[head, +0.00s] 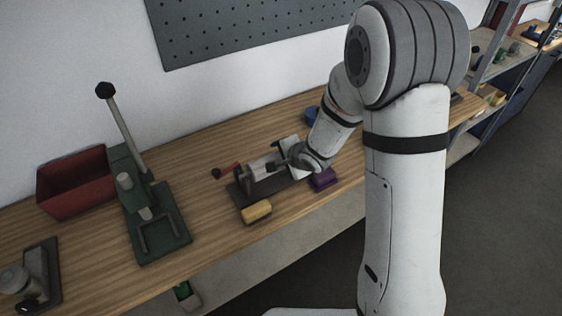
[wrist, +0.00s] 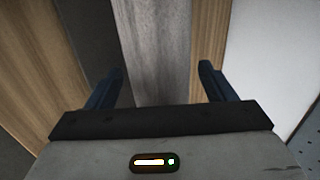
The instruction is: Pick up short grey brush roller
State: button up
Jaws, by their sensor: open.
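A grey, streaked roller-like thing (wrist: 162,40) runs between the fingers of my gripper (wrist: 162,72) in the wrist view. It appears to be the grey roller (head: 260,164) that lies in a dark bench fixture (head: 249,196) in the head view, but its bristles and full length cannot be made out. My gripper is open, with one blue-black finger on each side of the roller. I cannot tell whether either finger touches it. In the head view my wrist comes in from the right and partly hides the fixture's right end.
A yellow block (head: 257,212) and a purple block (head: 323,180) sit near the bench's front edge. A green lever press (head: 155,215) and a red bin (head: 75,183) stand left. Bare wood (head: 205,187) lies between press and fixture.

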jog(key=shift+w+a+f, duration=0.15)
jog(key=shift+c, duration=0.5)
jog(key=c, duration=1.1)
